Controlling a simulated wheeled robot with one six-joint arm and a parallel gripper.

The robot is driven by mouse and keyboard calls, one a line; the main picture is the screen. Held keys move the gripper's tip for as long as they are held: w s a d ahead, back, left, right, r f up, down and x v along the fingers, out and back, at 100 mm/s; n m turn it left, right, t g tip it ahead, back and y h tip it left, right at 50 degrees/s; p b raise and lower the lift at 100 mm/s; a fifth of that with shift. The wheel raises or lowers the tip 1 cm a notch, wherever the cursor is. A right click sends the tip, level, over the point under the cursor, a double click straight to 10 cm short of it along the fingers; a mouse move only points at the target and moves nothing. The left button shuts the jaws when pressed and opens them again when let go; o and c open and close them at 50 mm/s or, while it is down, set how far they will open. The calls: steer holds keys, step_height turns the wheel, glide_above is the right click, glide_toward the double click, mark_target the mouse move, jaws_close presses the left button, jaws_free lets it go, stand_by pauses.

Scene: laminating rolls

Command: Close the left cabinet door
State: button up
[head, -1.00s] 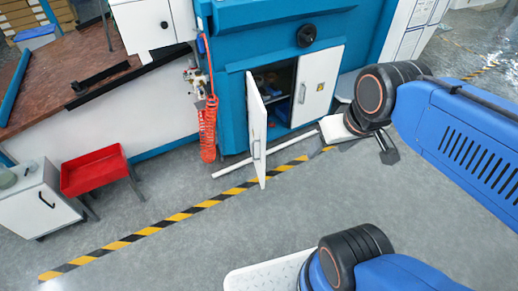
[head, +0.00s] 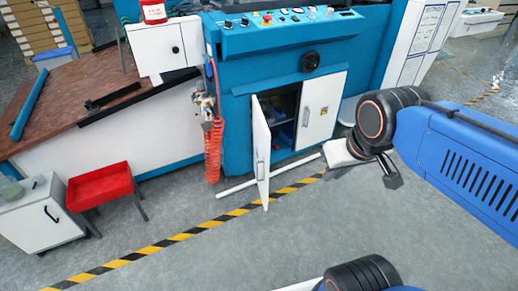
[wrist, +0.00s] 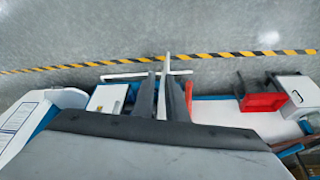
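The left cabinet door (head: 261,150) is white with a vertical handle and stands swung open from the blue machine, its free edge toward the floor stripe. The right cabinet door (head: 320,108) is shut. Behind the open door the dark cabinet interior (head: 284,112) shows. My gripper (head: 388,170) is right of the open door and apart from it. In the wrist view, the two dark fingers of my gripper (wrist: 163,98) stand apart with a gap. The left door (wrist: 166,66) shows edge-on beyond that gap, not held.
A white bar (head: 236,187) lies on the floor by the open door. A yellow-black stripe (head: 180,236) crosses the floor. A red coiled hose (head: 213,150) hangs left of the cabinet. A red tray stand (head: 100,185) is at the left. Floor in front of the stripe is clear.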

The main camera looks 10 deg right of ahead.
steer(key=shift+m+g+h, duration=0.4)
steer(key=shift+g+h, duration=0.2)
steer(key=shift+h, duration=0.1)
steer(key=w, duration=0.5)
steer(key=w+a+r, duration=0.1)
steer(key=w, duration=0.2)
steer(key=shift+w, duration=0.35)
jaws_close()
steer(key=w+a+f+m+t+h, duration=0.15)
steer(key=w+a+f, duration=0.25)
steer(key=w+a, duration=0.65)
steer(key=w+a+f+n+g+h, duration=0.1)
steer(key=w+a+f+h, duration=0.2)
steer(key=w+a, duration=0.75)
glide_toward(265, 139)
step_height(265, 139, down, 4)
steer(key=w+a, duration=0.1)
steer(key=a, duration=0.1)
steer(key=shift+m+t, duration=0.25)
steer(key=shift+d, duration=2.05)
steer(key=shift+d, duration=0.15)
